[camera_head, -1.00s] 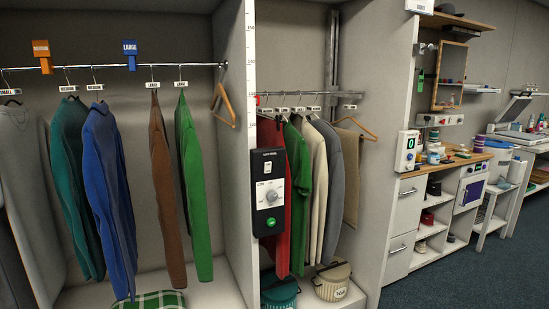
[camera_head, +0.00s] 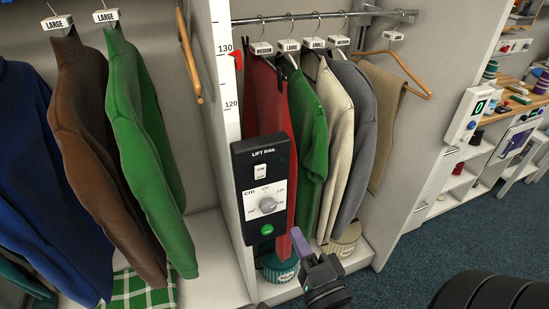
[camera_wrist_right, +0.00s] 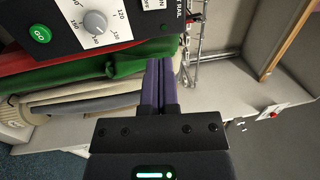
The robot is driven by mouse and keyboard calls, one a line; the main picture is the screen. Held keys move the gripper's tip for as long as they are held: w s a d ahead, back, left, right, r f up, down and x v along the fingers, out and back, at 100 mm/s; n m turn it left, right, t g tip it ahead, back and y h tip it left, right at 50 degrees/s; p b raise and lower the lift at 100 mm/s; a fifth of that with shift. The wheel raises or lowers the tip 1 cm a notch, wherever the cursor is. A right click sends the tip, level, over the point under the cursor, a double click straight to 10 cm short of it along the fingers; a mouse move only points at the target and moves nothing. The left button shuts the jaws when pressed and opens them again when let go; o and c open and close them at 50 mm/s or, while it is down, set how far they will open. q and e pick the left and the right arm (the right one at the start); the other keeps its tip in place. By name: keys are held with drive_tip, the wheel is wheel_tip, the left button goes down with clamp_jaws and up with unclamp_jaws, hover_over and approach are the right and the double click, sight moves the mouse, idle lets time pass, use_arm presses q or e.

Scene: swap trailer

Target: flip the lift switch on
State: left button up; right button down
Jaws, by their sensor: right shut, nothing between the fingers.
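The black lift rail panel (camera_head: 240,180) is on the front edge of the white divider in the head view. Its small white lift switch (camera_head: 260,171) sits above a grey dial (camera_head: 268,205) and a green button (camera_head: 267,230). I cannot tell the switch's position. In the right wrist view, the panel (camera_wrist_right: 60,50) is at the top left, rotated, with the switch (camera_wrist_right: 155,3) cut off by the top edge. My right gripper (camera_head: 297,238) is shut and empty, below and right of the panel, apart from it. Its purple fingers (camera_wrist_right: 159,66) point toward the panel side. My left gripper is out of view.
Hanging clothes, including a red garment (camera_head: 266,95) and a green shirt (camera_head: 308,130), are behind and right of the panel. Lidded baskets (camera_head: 345,240) stand below. A white height scale (camera_head: 226,75) runs up the divider. Open floor (camera_head: 400,265) lies to the right.

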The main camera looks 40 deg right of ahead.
drive_tip(key=p, duration=0.3)
approach(265, 166)
drive_tip(key=x, duration=0.6)
drive_tip(key=shift+w, duration=0.25)
drive_tip(key=shift+w+d, duration=0.15)
drive_tip(key=shift+w, duration=0.35)
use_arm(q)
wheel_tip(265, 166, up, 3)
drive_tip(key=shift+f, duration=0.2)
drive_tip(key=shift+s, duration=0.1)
